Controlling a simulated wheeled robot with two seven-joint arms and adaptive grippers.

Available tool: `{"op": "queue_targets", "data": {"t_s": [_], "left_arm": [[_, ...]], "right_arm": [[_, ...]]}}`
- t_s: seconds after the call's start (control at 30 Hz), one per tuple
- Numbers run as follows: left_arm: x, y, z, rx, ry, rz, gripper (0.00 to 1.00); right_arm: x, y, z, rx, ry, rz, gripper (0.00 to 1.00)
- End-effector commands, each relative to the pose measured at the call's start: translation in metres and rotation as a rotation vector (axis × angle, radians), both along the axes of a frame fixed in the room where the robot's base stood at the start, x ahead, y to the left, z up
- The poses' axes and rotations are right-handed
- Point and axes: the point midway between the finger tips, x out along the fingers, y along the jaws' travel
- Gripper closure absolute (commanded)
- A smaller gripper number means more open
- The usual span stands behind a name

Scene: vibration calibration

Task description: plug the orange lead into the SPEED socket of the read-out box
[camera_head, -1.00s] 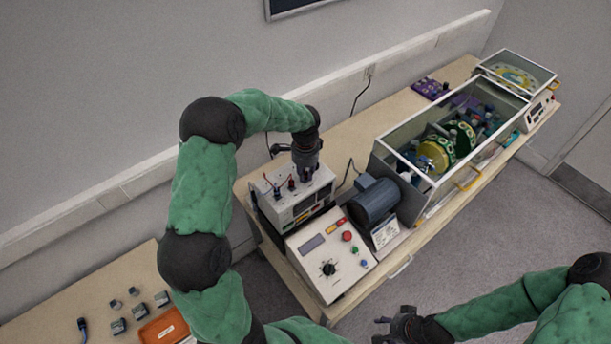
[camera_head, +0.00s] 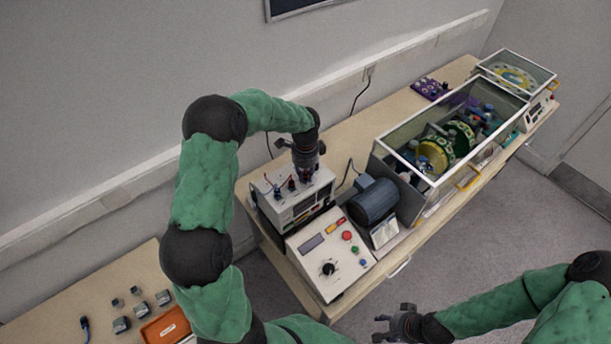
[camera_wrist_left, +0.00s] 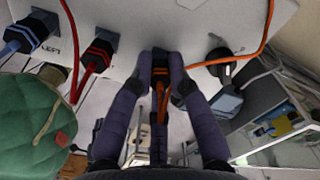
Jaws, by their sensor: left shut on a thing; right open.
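The read-out box (camera_head: 282,208) stands on the bench, its white top facing up. My left gripper (camera_head: 303,179) is over the right part of its top. In the left wrist view my left gripper (camera_wrist_left: 160,66) is shut on the dark plug of the orange lead (camera_wrist_left: 160,100), at the white panel (camera_wrist_left: 150,18). A blue plug (camera_wrist_left: 30,32) sits by the word LEFT, and a red plug (camera_wrist_left: 98,52) sits beside it. The fingers hide the SPEED socket and its label; I cannot tell how deep the orange plug sits. My right gripper (camera_head: 382,329) is open and empty, in front of the bench.
A control box (camera_head: 325,262) with a black knob and coloured buttons stands in front of the read-out box. A grey motor (camera_head: 373,201) and a clear-sided enclosure (camera_head: 405,143) are to the right. A side table (camera_head: 60,308) at lower left holds small parts and an orange case (camera_head: 165,328).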

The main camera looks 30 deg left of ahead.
Motion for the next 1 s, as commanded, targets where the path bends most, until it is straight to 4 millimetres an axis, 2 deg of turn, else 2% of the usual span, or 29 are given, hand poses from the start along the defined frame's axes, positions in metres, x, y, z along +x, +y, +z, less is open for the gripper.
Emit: {"op": "queue_targets", "data": {"t_s": [0.03, 0.43, 1.0], "left_arm": [[-0.004, -0.004, -0.005, -0.006, 0.015, -0.010, 1.00], [-0.005, -0.004, -0.005, -0.007, 0.016, -0.034, 1.00], [-0.005, -0.004, -0.004, -0.008, 0.014, -0.268, 1.00]], "right_arm": [[0.000, 0.000, 0.000, 0.000, 0.000, 0.000, 0.54], [0.000, 0.000, 0.001, 0.000, 0.000, 0.000, 0.54], [0.000, 0.000, 0.012, 0.000, 0.000, 0.000, 0.54]]}}
